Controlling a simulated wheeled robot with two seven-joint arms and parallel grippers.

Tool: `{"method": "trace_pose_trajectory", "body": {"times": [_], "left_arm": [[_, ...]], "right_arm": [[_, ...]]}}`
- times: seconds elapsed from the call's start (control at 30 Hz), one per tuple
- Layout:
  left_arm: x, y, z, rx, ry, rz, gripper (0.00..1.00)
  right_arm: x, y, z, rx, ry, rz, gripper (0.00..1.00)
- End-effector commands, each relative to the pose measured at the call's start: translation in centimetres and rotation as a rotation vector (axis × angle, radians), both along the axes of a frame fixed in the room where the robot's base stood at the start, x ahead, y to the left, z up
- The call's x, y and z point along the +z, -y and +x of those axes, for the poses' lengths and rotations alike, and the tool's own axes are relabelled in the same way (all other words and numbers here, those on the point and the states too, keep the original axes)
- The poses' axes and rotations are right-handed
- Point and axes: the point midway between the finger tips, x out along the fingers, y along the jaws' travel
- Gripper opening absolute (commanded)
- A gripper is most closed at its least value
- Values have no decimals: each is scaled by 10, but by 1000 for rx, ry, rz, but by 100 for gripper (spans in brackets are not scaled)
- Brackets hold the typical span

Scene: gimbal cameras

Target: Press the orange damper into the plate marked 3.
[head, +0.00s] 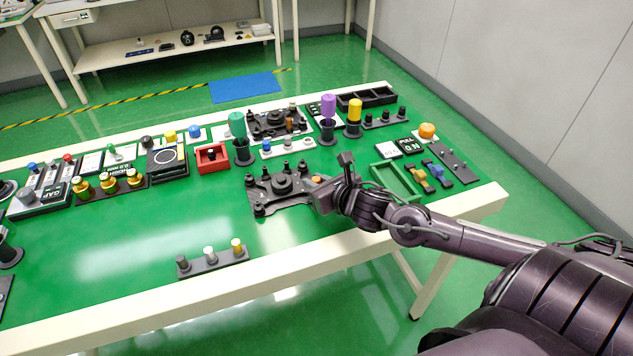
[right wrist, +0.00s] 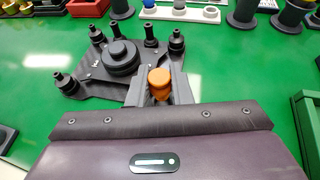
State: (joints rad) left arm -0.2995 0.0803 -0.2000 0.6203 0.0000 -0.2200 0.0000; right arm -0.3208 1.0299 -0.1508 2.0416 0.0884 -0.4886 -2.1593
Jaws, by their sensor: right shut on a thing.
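The orange damper (right wrist: 159,82) is a small, rounded, knobbed piece. My right gripper (right wrist: 160,98) is shut on it, and its top stands up between the fingers. In the head view the damper (head: 317,179) shows as a small orange spot at the right side of a dark plate (head: 265,206). This plate bears a round stepped hub and several black posts; the right wrist view shows it just ahead of the fingers (right wrist: 85,87). A small pale mark on it is unreadable. The fingers hide the damper's lower end, so I cannot tell whether it touches the plate. My left gripper is out of view.
A similar plate (head: 258,130) with dark posts lies farther back. A green open tray (head: 384,182) is right of my gripper. A red box (head: 200,165) and a dark stand with a teal-handled tool (head: 237,124) stand behind-left.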

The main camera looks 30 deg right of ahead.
Motion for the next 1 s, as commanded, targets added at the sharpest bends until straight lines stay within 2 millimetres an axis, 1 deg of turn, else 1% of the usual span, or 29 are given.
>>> {"method": "trace_pose_trajectory", "body": {"times": [0.07,0.57,1.0], "left_arm": [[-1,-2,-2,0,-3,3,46],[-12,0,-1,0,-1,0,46],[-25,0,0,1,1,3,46]], "right_arm": [[0,0,0,0,0,0,0],[-12,0,0,0,1,0,0],[-26,0,0,0,1,0,0]]}}
